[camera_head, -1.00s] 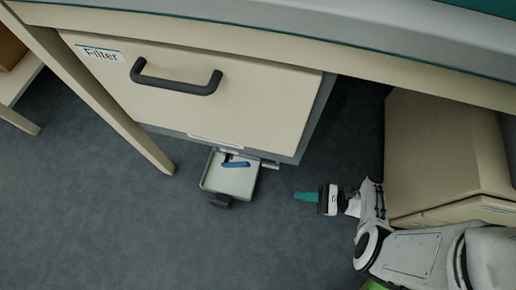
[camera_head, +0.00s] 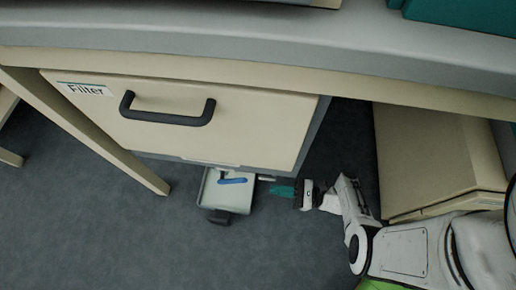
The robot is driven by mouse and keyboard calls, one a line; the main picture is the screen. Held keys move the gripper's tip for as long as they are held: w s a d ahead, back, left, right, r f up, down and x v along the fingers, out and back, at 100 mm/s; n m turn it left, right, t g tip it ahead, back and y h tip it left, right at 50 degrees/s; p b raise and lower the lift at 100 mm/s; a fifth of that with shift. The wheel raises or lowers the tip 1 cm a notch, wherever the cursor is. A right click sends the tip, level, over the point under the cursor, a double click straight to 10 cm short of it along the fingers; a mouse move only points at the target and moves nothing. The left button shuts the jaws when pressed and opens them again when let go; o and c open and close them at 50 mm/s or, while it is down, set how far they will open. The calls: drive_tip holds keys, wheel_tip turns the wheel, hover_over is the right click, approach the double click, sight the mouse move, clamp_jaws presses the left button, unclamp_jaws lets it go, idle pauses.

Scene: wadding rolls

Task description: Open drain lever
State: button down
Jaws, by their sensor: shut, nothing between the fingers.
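A blue lever (camera_head: 233,181), which looks like the drain lever, sits below the front of a cream drawer unit labelled "Filter" (camera_head: 200,125). It lies crosswise over the back part of a pale tray (camera_head: 242,199) with a dark grip at its front. My gripper (camera_head: 273,191), with teal fingers, is shut and empty. It is just right of the tray and points left towards it, low under the unit's right edge. Whether the fingertips touch the tray's right side I cannot tell.
The dark drawer handle (camera_head: 167,119) juts out above. The grey-edged bench top (camera_head: 300,40) overhangs the unit. A cream table leg (camera_head: 120,155) stands to the left. The dark floor in front of the tray is clear.

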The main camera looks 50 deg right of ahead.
sight(247, 181)
drive_tip(key=w+a+r, duration=0.4)
drive_tip(key=w, duration=0.1)
drive_tip(key=shift+w+p, duration=0.2)
drive_tip(key=shift+p, duration=0.1)
drive_tip(key=shift+w+a+r+p, duration=0.1)
drive_tip(key=shift+w+r+p, duration=0.05)
drive_tip(key=shift+r+p, duration=0.35)
drive_tip(key=shift+w+a+r+p, duration=0.15)
drive_tip(key=shift+r+p, duration=0.2)
drive_tip(key=shift+p, duration=0.25)
drive_tip(key=shift+f, duration=0.1)
drive_tip(key=shift+d+f, duration=0.1)
